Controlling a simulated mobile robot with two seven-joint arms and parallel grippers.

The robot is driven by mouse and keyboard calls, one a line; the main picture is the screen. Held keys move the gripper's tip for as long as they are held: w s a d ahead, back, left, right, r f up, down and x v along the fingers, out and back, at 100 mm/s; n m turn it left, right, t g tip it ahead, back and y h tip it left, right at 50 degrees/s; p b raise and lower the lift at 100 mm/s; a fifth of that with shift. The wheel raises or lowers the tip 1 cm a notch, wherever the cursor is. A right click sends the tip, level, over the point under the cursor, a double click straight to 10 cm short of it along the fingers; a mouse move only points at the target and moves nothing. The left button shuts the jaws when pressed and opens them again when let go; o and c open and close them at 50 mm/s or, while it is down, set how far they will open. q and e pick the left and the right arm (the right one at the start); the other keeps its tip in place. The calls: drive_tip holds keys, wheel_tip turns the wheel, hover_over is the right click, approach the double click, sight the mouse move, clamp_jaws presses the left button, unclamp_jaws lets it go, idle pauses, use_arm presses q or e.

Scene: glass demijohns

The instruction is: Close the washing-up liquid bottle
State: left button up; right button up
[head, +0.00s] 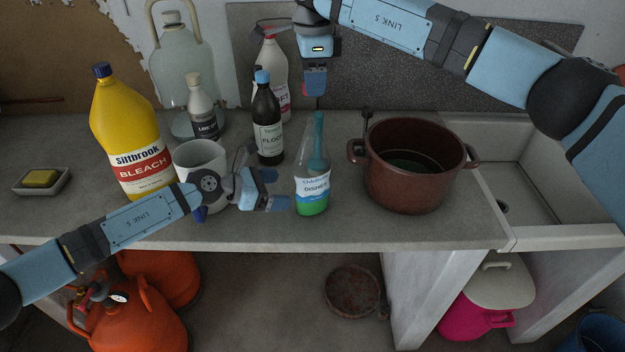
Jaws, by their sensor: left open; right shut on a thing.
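The washing-up liquid bottle (312,184) stands upright near the counter's front edge. It is clear, with green liquid low inside, a white and blue label, and a long teal piece (318,135) at its neck. My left gripper (280,190) is open just left of the bottle, its fingers pointing at it, with no clear contact. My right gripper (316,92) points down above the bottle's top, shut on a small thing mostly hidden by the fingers. A thin dark tip shows below them, apart from the bottle; I cannot tell what it is.
Right of the bottle is a brown pot (415,178), then a sink (530,190). A dark bottle (267,130) and white bottle (275,62) stand behind. A pale mug (203,158) and yellow bleach bottle (128,130) are at left, partly behind my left arm.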

sight(303, 189)
use_arm(q)
drive_tip(key=shift+d, duration=0.1)
drive_tip(key=x, duration=0.7)
drive_tip(key=shift+w+d, duration=0.1)
drive_tip(key=c, duration=1.4)
use_arm(e)
drive_tip(key=shift+f, duration=2.55)
